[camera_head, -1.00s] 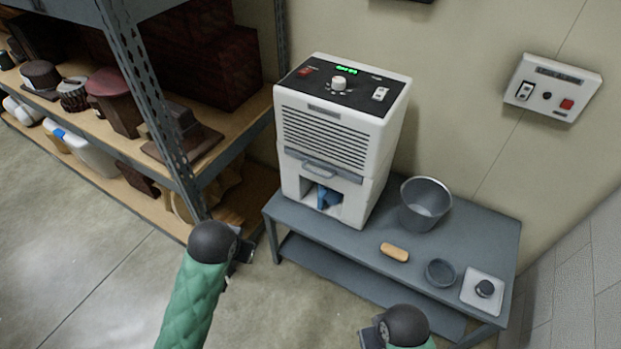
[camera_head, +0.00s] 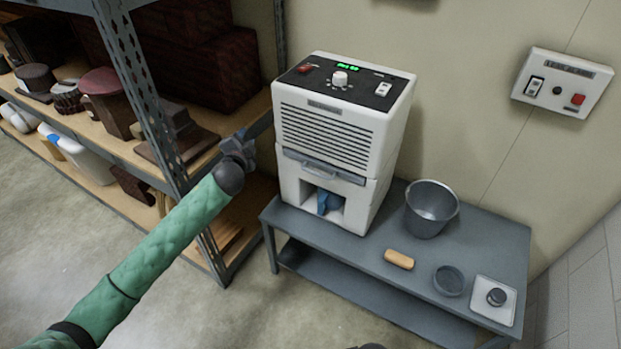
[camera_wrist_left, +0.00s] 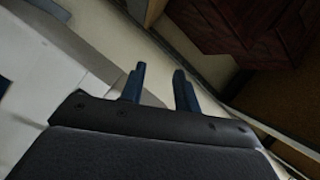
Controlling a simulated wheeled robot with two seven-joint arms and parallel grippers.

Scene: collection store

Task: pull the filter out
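A white dehumidifier (camera_head: 290,183) stands on a grey bench. Its front has a slatted grille (camera_head: 325,137) with a grey handle (camera_head: 320,170) under it. I see no separate filter; the grille and handle front is closed. My left gripper (camera_head: 258,132) is raised just left of the dehumidifier, apart from the handle. In the left wrist view its two blue fingers (camera_wrist_left: 160,82) stand apart with nothing between them. Only a dark sliver, likely of my right arm, shows at the bottom edge of the head view; its gripper fingers do not show.
The bench (camera_head: 345,252) also holds a metal bucket (camera_head: 431,210), a tan block (camera_head: 399,259), a dark bowl (camera_head: 448,281) and a white plate with a dark knob. A metal shelf (camera_head: 146,90) stands close on the left. A wall switch panel (camera_head: 562,82) is at the right.

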